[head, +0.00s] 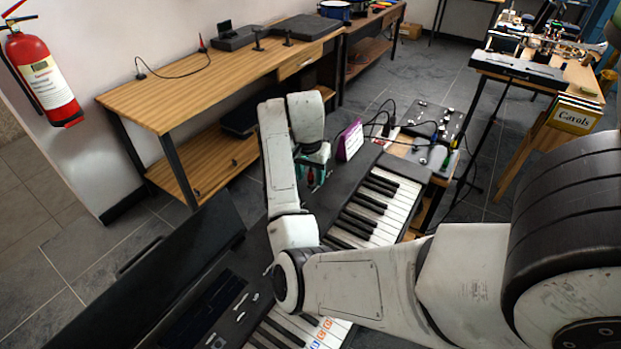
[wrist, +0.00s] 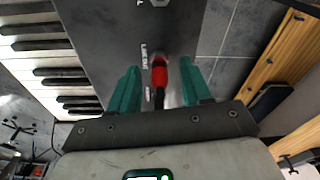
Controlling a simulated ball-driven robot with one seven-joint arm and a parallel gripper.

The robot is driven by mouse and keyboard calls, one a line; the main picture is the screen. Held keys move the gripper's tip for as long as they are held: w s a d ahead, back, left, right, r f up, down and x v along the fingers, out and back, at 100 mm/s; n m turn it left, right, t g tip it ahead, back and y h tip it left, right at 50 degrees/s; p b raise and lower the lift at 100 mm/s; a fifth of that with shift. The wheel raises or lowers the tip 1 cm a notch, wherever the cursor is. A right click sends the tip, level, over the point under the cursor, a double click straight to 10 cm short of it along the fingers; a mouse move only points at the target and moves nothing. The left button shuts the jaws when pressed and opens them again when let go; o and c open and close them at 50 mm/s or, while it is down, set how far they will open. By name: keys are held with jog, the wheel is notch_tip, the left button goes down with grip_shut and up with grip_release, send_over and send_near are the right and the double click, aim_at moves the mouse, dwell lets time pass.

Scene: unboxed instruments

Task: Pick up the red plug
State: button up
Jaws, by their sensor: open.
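The red plug (wrist: 159,73) shows in the wrist view, with a dark end toward my gripper. It lies between the two teal fingers of my gripper (wrist: 161,76), over the dark, labelled end panel of the keyboard (wrist: 105,35). The fingers are open, with a gap on each side of the plug. I cannot tell how far the plug is below the fingertips. In the head view my gripper (head: 313,178) is above the keyboard (head: 352,217), and my wrist hides the plug there.
A purple box (head: 350,140) stands close right of my gripper. Behind it a small table holds a black device (head: 433,120) with cables. A wooden bench (head: 190,88) at the back bears another red-tipped item (head: 202,45) on a cable. Grey floor lies between bench and keyboard.

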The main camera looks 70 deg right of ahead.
jog(key=shift+f, duration=0.3)
jog(key=shift+c, duration=0.3)
grip_shut()
